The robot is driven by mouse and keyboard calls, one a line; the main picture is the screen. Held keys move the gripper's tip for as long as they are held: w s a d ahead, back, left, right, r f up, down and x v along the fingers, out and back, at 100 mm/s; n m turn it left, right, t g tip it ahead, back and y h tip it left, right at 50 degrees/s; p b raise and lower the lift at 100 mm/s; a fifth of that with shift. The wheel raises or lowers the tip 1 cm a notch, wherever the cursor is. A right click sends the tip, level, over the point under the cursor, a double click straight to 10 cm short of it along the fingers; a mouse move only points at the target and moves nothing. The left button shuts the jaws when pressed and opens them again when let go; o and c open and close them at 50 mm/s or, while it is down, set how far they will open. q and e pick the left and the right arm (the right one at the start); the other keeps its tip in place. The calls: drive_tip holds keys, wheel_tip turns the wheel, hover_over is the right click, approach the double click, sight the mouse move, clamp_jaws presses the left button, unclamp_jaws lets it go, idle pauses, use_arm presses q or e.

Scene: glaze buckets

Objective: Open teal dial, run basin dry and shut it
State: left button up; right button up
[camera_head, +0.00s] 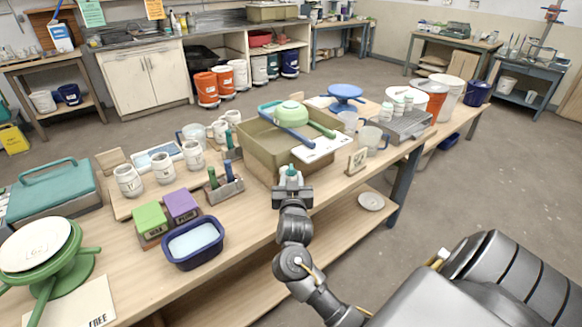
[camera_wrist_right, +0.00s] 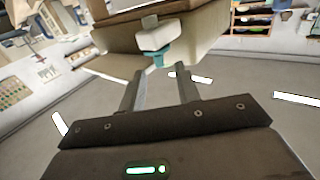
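The basin (camera_head: 255,155) is a deep olive-beige tub at the front edge of the wooden table. Its inside is mostly hidden by items lying across the top, so I cannot tell the water level. The teal dial (camera_head: 291,171) is low on the basin's near side. In the right wrist view the dial (camera_wrist_right: 156,56) sits under a pale block, just beyond the fingertips. My right gripper (camera_head: 290,181) is at the dial, its two fingers apart. In the wrist view my right gripper (camera_wrist_right: 160,74) is open and empty, with a gap before the dial. My left gripper is out of view.
A green bowl (camera_head: 291,113) with blue and green bars rests across the basin. A tool block (camera_head: 224,188) and a navy tub (camera_head: 193,243) stand left of it. A white mug (camera_head: 372,140) and small sign (camera_head: 357,161) stand right.

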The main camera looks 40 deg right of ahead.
sight(291, 171)
drive_tip(key=x, duration=0.5)
drive_tip(key=shift+w+d, duration=0.25)
drive_tip(key=shift+c, duration=0.3)
clamp_jaws()
